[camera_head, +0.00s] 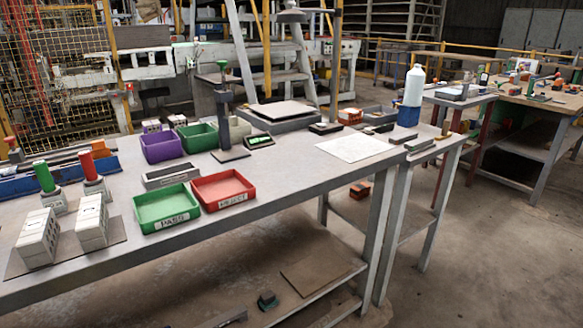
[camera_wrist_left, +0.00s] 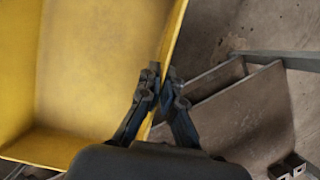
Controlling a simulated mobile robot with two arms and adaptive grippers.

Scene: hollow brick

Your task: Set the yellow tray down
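The yellow tray (camera_wrist_left: 90,70) fills the left of the left wrist view, its inside empty where it shows. Its far left part is cut off by the picture edge. My left gripper (camera_wrist_left: 164,80) is shut on the tray's right side wall, one finger inside the wall and one outside. The floor and a lower shelf show beyond the wall. Neither the tray nor either gripper shows in the head view. My right gripper is in no view.
The grey workbench (camera_head: 285,186) holds a green tray (camera_head: 166,207), a red tray (camera_head: 223,189), a grey tray (camera_head: 171,174) and white blocks (camera_head: 92,222) at left. A white sheet (camera_head: 355,147) lies right, near a blue-based bottle (camera_head: 413,88). The front middle is clear.

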